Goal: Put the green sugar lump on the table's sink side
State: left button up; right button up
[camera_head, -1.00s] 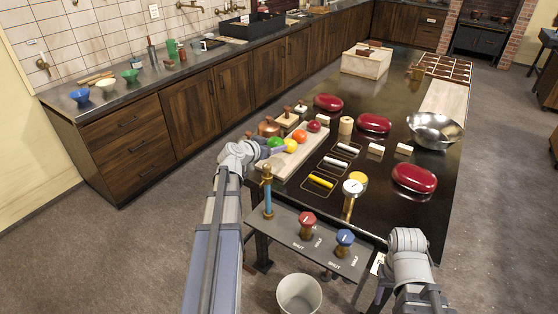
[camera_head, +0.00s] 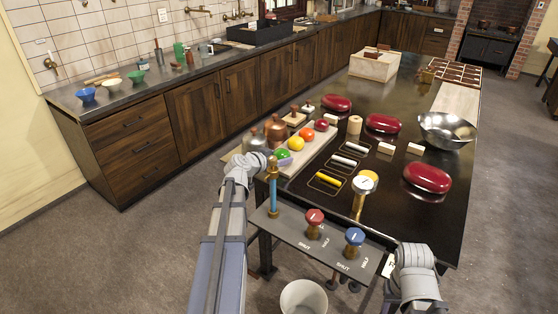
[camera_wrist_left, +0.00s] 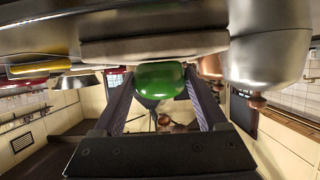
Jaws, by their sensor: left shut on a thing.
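The green sugar lump (camera_head: 282,154) is at the near end of the pale board (camera_head: 306,155), by the yellow and orange lumps. My left gripper (camera_head: 270,161) is shut on it. In the left wrist view the green lump (camera_wrist_left: 160,80) sits between the two fingers (camera_wrist_left: 157,100), with the board's edge (camera_wrist_left: 150,46) close beyond it. Whether the lump touches the board is unclear. The dark table (camera_head: 395,203) has one long side facing the sink counter (camera_head: 150,88). My right arm is at the lower right; its fingers do not show.
Copper and grey bell-shaped pots (camera_head: 275,133) stand close behind my left gripper. The yellow lump (camera_head: 296,143) and orange lump (camera_head: 306,134) lie on the board. A blue-topped post (camera_head: 273,190) and a valve panel (camera_head: 320,240) are nearer. Rollers (camera_head: 328,179) lie to the right.

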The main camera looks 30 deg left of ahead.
pick_arm(q)
jog(key=shift+f, duration=0.15)
jog(key=o, duration=1.4)
jog(key=p+v, duration=0.3)
jog(key=v, duration=0.5)
jog(key=shift+w+d, duration=0.1)
jog(key=shift+d, duration=0.05)
jog(key=shift+n+y, duration=0.5)
notch_tip(320, 180, up, 7)
jog(key=p, duration=0.7)
jog(key=shift+w+d+r, duration=0.1)
jog(key=shift+w+r, duration=0.05)
jog(key=shift+r, duration=0.1)
